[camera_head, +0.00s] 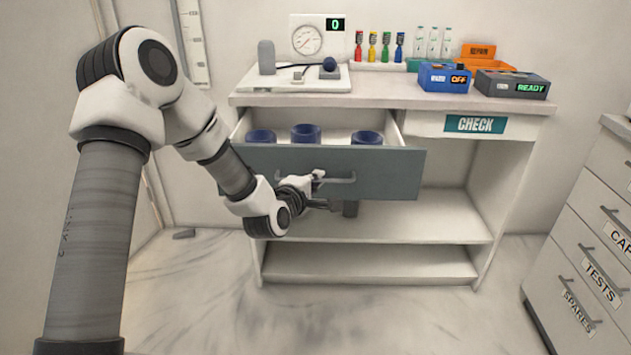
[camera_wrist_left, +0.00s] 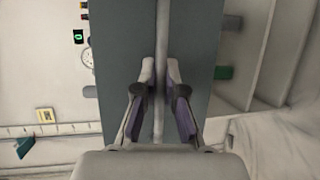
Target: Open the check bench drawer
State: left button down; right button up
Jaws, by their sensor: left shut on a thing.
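The check bench (camera_head: 360,101) carries a teal CHECK sign (camera_head: 475,124). Its grey-fronted drawer (camera_head: 395,175) stands pulled out, with its white inside and several dark blue round things (camera_head: 306,133) showing. A grey bar handle (camera_head: 340,180) runs across the drawer front. My left gripper (camera_head: 322,190) is at the handle's left part. In the left wrist view the handle (camera_wrist_left: 162,60) passes between the two fingers of my left gripper (camera_wrist_left: 160,95), which is shut on it. My right gripper is not in view.
On the bench top stand a gauge panel (camera_head: 309,38), coloured vials (camera_head: 372,47), a blue box reading OFF (camera_head: 444,78) and a dark box reading READY (camera_head: 512,85). A labelled drawer cabinet (camera_head: 590,250) stands at the right. The floor (camera_head: 390,315) in front is clear.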

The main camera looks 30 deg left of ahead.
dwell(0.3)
pick_arm(q)
jog(key=c, duration=1.2)
grip_release()
jog(key=shift+c, duration=0.2)
jog(key=v, duration=0.7)
jog(key=shift+s, duration=0.2)
